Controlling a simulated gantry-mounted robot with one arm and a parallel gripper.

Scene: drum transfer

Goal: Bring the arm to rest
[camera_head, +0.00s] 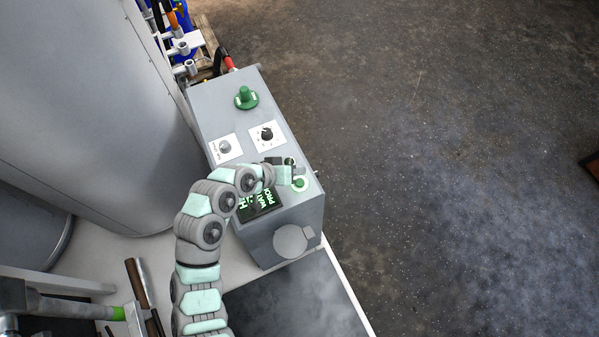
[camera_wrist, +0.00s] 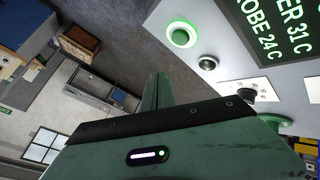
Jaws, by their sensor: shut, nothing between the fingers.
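My arm reaches up from the bottom of the head view, over the front edge of a grey control box (camera_head: 250,130). My gripper (camera_head: 291,173) is at the box's right end, beside a green button with a lit ring (camera_head: 300,184). In the wrist view, the fingers of my gripper (camera_wrist: 158,90) are together and empty. The green button (camera_wrist: 182,36) is up and right of the fingertips there, apart from them in the picture. The box's dark screen (camera_head: 262,203) is partly covered by my arm; in the wrist view the screen (camera_wrist: 282,38) shows "31 C" and "24 C".
A large grey drum (camera_head: 95,100) stands left of the box. A green mushroom knob (camera_head: 245,97) and a black dial (camera_head: 266,134) rise from the box top. Tools with handles (camera_head: 138,285) are at lower left.

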